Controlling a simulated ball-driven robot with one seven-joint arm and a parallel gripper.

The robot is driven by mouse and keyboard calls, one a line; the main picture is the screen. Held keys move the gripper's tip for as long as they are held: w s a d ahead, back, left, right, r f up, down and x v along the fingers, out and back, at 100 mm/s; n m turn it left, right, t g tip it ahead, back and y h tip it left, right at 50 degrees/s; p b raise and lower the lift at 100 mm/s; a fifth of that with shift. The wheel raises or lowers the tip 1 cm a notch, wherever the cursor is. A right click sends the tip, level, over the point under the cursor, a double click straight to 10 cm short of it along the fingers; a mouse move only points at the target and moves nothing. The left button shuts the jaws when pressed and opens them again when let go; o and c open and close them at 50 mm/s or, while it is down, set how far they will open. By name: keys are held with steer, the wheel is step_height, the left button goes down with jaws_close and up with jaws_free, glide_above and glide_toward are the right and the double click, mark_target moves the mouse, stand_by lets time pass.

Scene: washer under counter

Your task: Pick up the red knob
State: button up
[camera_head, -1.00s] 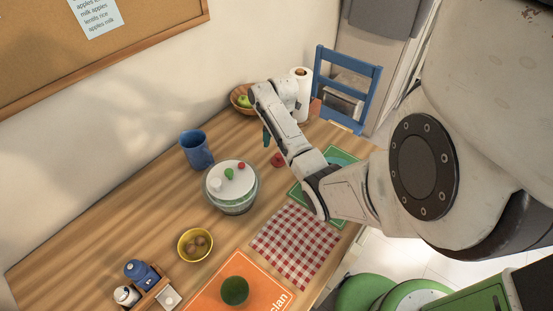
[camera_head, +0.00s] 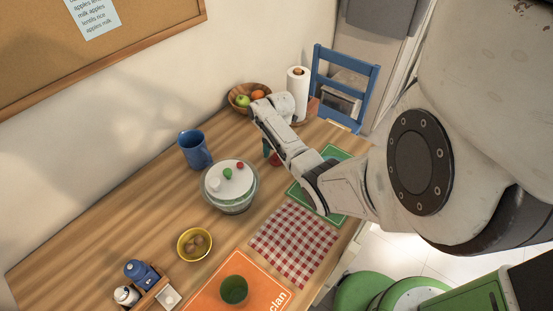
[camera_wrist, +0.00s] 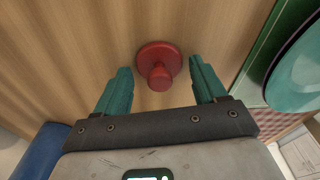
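The red knob (camera_wrist: 158,58), a round disc with a smaller stub, is on the wooden table in the wrist view. In the head view the red knob (camera_head: 275,159) is mostly hidden behind my arm and gripper. My gripper (camera_wrist: 160,72) has two teal fingers, apart and empty. The knob lies between and slightly beyond the fingertips, with a gap on each side. I cannot tell the remaining height above the table. In the head view one teal finger of my gripper (camera_head: 267,150) shows close to the knob.
A blue mug (camera_head: 195,150), fruit bowl (camera_head: 238,104) and paper towel roll (camera_head: 298,92) stand behind. A green placemat (camera_head: 331,152) with a teal plate (camera_wrist: 299,70) lies to the right.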

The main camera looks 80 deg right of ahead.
steer(key=c, duration=0.8)
steer(key=shift+r, duration=0.1)
